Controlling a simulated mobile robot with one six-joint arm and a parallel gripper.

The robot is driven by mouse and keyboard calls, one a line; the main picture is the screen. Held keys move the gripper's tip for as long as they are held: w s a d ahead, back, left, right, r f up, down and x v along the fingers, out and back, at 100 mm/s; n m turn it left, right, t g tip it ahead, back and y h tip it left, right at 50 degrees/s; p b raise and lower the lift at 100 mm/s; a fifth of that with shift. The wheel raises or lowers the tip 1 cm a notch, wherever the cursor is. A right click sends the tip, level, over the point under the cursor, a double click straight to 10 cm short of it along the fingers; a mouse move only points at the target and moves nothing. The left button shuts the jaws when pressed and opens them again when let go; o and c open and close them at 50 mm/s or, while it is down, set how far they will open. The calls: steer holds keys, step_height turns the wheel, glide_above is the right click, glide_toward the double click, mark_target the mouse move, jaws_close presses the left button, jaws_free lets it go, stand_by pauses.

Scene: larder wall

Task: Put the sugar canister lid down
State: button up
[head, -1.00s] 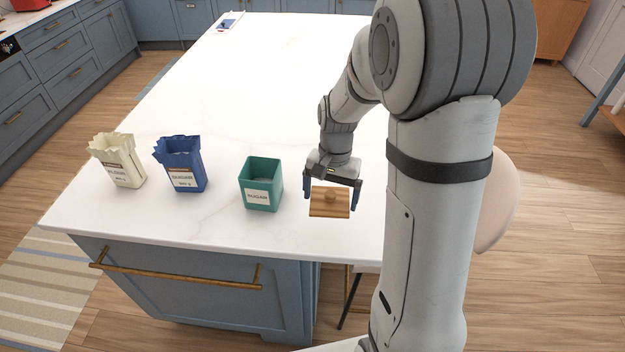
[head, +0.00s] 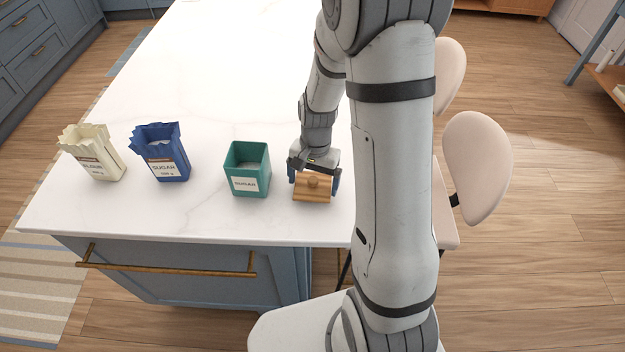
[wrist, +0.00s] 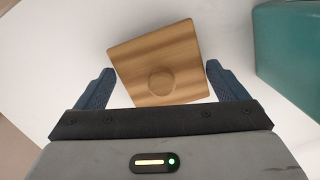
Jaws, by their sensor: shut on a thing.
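The sugar canister lid is a square wooden piece with a round knob (head: 312,190). In the wrist view the lid (wrist: 180,58) lies between the two blue fingers, knob towards the camera and turned a little. My gripper (head: 314,180) points down and is shut on the lid; it also shows in the wrist view (wrist: 158,76). The lid is low over the white worktop, right of the canister; I cannot tell whether it touches. The teal sugar canister (head: 248,182) stands upright with its top open; part of it shows in the wrist view (wrist: 292,48).
A blue sugar bag (head: 162,160) and a cream flour bag (head: 95,160) stand left of the canister on the worktop (head: 215,70). The worktop's front edge is close in front of the lid. Pale chairs (head: 478,165) stand at its right side. The worktop behind is clear.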

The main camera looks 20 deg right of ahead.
steer(key=shift+f, duration=0.4)
steer(key=shift+f, duration=0.15)
steer(key=o, duration=0.7)
